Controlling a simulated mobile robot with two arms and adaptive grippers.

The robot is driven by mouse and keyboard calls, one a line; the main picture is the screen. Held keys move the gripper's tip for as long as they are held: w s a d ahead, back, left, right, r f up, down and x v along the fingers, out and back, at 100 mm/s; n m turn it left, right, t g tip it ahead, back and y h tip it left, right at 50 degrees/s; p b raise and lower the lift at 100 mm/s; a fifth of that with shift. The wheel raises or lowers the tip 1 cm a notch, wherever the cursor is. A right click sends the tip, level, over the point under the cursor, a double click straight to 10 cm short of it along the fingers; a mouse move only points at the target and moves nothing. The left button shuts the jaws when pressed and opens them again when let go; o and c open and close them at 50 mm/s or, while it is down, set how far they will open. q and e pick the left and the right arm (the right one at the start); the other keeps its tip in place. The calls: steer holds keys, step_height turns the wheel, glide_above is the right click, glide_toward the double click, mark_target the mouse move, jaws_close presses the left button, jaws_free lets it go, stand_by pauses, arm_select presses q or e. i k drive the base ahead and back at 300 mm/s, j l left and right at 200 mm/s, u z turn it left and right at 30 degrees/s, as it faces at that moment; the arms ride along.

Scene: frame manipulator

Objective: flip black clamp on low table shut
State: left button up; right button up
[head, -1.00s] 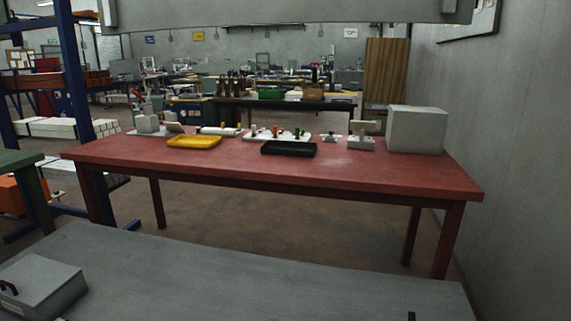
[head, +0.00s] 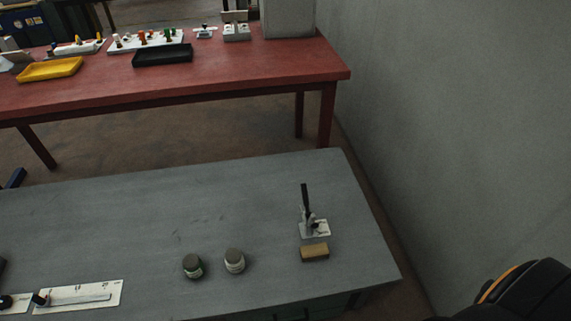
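A toggle clamp with an upright black handle (head: 305,199) stands on a small white base plate (head: 316,230) near the right end of the low grey table (head: 130,215). Its handle points up. A wooden block (head: 314,252) lies just in front of the base plate. Neither of my grippers shows in the head view. A black and orange part of my arm shows at the bottom right corner, well apart from the clamp.
Two small jars (head: 234,261) stand left of the clamp. A white plate with a bar (head: 80,297) lies at the front left. A red table (head: 240,80) with a yellow tray (head: 50,69) and a black tray (head: 162,55) stands behind. A grey wall (head: 450,140) bounds the right.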

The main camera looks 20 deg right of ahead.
mark_target(305, 188)
steer(key=i+j, duration=0.1)
steer(key=j, duration=0.3)
steer(key=i+j, duration=0.1)
steer(key=j, duration=0.35)
steer(key=z, duration=1.6)
